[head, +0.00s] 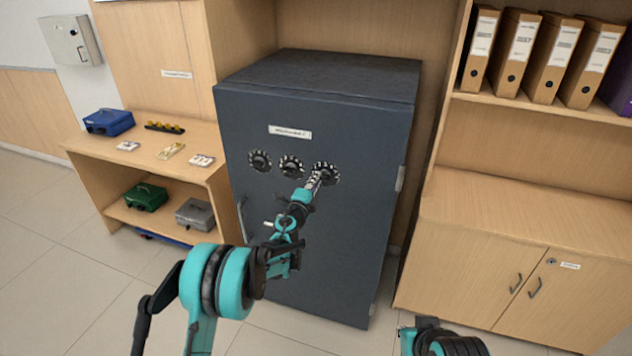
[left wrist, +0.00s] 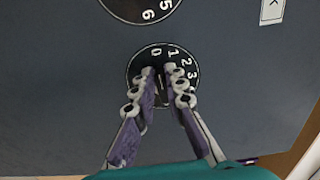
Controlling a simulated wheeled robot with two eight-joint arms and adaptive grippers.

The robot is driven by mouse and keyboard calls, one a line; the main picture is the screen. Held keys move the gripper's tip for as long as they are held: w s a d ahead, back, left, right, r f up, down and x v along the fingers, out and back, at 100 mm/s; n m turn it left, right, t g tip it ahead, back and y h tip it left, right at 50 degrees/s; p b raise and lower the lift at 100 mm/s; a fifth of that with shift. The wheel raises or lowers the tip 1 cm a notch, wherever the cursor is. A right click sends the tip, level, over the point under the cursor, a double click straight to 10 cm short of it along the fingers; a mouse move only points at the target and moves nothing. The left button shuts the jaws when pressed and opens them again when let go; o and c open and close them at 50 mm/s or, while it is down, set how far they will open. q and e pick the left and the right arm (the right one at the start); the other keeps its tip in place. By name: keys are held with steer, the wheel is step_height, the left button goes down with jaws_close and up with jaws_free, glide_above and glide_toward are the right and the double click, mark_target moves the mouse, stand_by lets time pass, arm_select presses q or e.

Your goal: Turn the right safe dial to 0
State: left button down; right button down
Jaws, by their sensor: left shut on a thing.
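A dark grey safe (head: 300,230) has three round black dials in a row on its door. The right dial (head: 332,167) is partly covered by my left gripper (head: 319,176). In the left wrist view the same dial (left wrist: 135,66) shows white numerals 0, 1, 2 and 3 around its upper and right rim. My left gripper (left wrist: 162,76) has a finger on each side of its central knob and is shut on it. The fingers hide much of the knob and the lower rim, so I cannot tell the dial's exact setting. My right gripper is not visible.
The middle dial (head: 291,166) and left dial (head: 260,160) are beside it. A vertical handle (head: 242,217) is on the door's left side. A wooden shelf unit with binders (head: 520,45) stands right, and a low table with cash boxes (head: 108,121) stands left.

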arm_select(q)
steer(key=c, duration=1.6)
jaws_free()
steer(key=shift+o, duration=0.2)
steer(key=v, duration=1.2)
steer(key=shift+a, duration=0.1)
